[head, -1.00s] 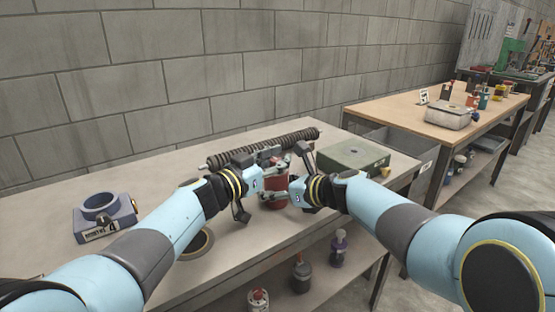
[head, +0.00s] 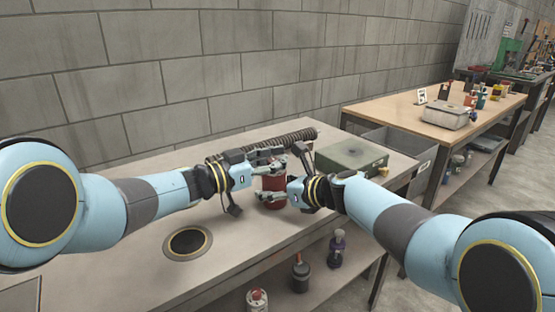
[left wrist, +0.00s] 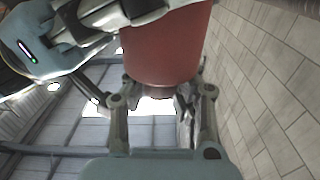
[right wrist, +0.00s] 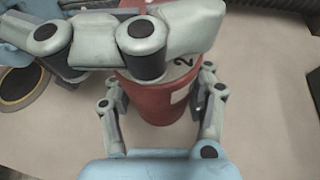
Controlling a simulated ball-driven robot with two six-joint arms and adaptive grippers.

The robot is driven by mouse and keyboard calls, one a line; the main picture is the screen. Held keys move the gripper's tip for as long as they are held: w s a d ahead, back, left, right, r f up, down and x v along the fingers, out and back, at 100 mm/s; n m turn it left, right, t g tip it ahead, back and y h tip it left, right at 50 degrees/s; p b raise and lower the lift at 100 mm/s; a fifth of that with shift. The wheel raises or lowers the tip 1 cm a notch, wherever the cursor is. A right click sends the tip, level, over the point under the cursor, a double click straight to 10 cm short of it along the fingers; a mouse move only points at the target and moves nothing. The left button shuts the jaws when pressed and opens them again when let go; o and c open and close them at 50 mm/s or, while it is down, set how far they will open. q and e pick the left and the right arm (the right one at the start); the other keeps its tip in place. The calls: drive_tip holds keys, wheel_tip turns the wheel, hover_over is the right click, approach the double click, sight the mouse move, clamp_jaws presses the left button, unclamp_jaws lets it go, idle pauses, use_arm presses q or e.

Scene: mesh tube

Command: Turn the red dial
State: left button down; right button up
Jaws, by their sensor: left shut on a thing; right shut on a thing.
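The red cylinder (head: 271,184) stands near the table's far right, between my two grippers; I take it to be the red dial with its body. My left gripper (head: 270,164) is shut at its upper part. In the left wrist view the red surface (left wrist: 165,45) fills the top, with a narrower dark part between the fingers. My right gripper (head: 270,196) is shut around the red cylinder lower down. In the right wrist view the red side (right wrist: 157,103) lies between its fingers. A grey surface with a "2" (right wrist: 181,62) is partly hidden by my left gripper.
A black ribbed roller (head: 295,138) lies behind along the wall side. A green-grey box (head: 350,159) stands to the right. A flat dark disc (head: 188,242) lies in front on the table (head: 130,270). Several bottles stand on the shelf below.

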use_arm(q)
drive_tip(key=shift+a+f, duration=0.2)
drive_tip(key=shift+a, duration=0.15)
drive_tip(key=c, duration=1.5)
unclamp_jaws()
drive_tip(key=o, duration=0.5)
drive_tip(key=shift+c, duration=0.2)
drive_tip(key=shift+d+r, duration=0.1)
drive_tip(key=v, duration=1.2)
